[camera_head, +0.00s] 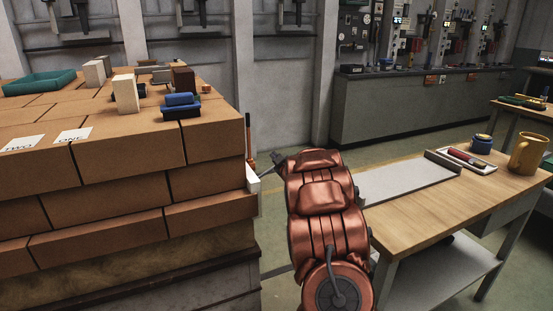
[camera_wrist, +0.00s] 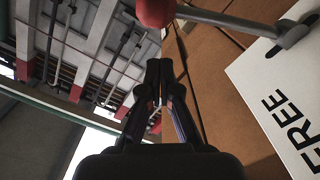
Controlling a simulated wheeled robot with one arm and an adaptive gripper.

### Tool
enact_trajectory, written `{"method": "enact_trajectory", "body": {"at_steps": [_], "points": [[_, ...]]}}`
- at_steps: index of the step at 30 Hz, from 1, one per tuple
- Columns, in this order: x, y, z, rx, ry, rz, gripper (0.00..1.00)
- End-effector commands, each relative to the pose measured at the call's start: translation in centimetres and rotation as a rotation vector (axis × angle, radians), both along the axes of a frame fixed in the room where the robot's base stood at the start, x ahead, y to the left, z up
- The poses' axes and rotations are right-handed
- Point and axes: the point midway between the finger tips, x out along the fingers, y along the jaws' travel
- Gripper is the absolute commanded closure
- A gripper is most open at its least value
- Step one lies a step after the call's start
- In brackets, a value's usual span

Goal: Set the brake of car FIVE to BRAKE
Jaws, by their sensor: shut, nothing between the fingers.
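In the wrist view a brake lever (camera_wrist: 230,20) runs from a grey pivot at the upper right to a red ball knob (camera_wrist: 155,12) at the top middle. A white plate (camera_wrist: 265,85) beside the pivot reads FREE; no BRAKE marking shows. My gripper (camera_wrist: 166,64) is shut and empty, its fingertips just below the knob in the picture. I cannot tell whether they touch it. In the head view my gripper (camera_head: 277,158) is mostly hidden by my copper arm, close to the right end of the brick stack. No label FIVE is readable.
The brick stack (camera_head: 120,205) fills the left, with small blocks and a green tray (camera_head: 40,83) on top. Labels there read ONE and TWO. A wooden table (camera_head: 420,215) with a mug (camera_head: 527,153) stands at right. Some floor is clear behind my arm.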

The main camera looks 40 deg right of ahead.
Motion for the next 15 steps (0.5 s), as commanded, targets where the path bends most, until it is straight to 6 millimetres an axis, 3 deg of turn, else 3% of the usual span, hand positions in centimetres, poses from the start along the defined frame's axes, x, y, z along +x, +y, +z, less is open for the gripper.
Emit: {"method": "enact_trajectory", "body": {"at_steps": [6,15], "points": [[0.0,-1.3,-1.7,0.001,0.0,-0.001,1.0],[-0.1,-1.6,-2.1,0.0,0.0,0.0,1.0]]}}
